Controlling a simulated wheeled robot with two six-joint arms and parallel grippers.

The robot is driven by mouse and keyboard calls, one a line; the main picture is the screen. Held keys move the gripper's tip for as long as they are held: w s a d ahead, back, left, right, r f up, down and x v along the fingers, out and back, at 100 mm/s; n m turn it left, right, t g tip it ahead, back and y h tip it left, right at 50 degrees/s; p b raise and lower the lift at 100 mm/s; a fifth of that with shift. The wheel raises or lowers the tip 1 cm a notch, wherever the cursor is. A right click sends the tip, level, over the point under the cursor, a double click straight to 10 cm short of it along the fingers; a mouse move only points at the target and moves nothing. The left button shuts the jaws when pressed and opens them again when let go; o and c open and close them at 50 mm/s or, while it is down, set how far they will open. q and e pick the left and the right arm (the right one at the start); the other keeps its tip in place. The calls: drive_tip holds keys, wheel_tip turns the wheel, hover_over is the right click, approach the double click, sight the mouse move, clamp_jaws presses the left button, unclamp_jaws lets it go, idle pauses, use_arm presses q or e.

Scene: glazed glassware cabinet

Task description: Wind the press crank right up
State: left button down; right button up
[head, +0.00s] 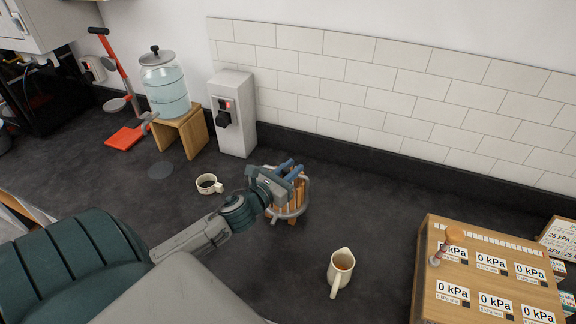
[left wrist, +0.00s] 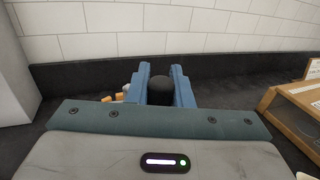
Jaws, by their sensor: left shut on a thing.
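The press (head: 287,213), a small round tub of upright wooden slats with a grey metal band, stands on the dark counter. My left gripper (head: 290,170) is over its top and hides most of its upper part. In the left wrist view my left gripper (left wrist: 160,83) has its two blue fingers on either side of a dark round knob (left wrist: 161,92), shut on it. The knob appears to be the crank's handle; the rest of the crank is hidden. Some orange-brown wood of the press (left wrist: 122,95) shows left of the fingers. My right gripper is not in view.
A cup of dark drink (head: 208,184) stands left of the press, and a white jug (head: 341,268) in front to the right. A grey dispenser box (head: 233,112) stands behind. A wooden box with kPa labels (head: 490,275) is at the right. The tiled wall is behind.

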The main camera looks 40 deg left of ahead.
use_arm(q)
drive_tip(key=n+y, duration=0.2)
drive_tip(key=w+y, duration=0.1)
drive_tip(key=y, duration=0.1)
drive_tip(key=shift+d+r+n, duration=0.1)
drive_tip(key=shift+d+n, duration=0.15)
drive_tip(key=shift+n, duration=0.15)
drive_tip(key=n+g+y, duration=0.1)
drive_tip(key=y, duration=0.1)
drive_tip(key=w+n+g+y, duration=0.1)
drive_tip(key=n+y, duration=0.1)
drive_tip(key=y, duration=0.1)
drive_tip(key=shift+w+n, duration=0.15)
drive_tip(key=shift+n, duration=0.15)
drive_tip(key=n+g+y, duration=0.2)
drive_tip(key=w+n+g+y+b, duration=0.1)
drive_tip(key=n+g+y, duration=0.1)
drive_tip(key=y, duration=0.1)
drive_tip(key=shift+w+a+g, duration=0.15)
drive_tip(key=shift+w+g, duration=0.05)
drive_tip(key=shift+g, duration=0.1)
drive_tip(key=shift+w+a+n+g+y, duration=0.15)
drive_tip(key=shift+n+g+y, duration=0.4)
drive_tip(key=shift+g, duration=0.2)
drive_tip(key=shift+w+a+n+g+y, duration=0.1)
drive_tip(key=shift+w+n+g+y, duration=0.05)
drive_tip(key=shift+n+g+y, duration=0.5)
drive_tip(key=shift+g, duration=0.4)
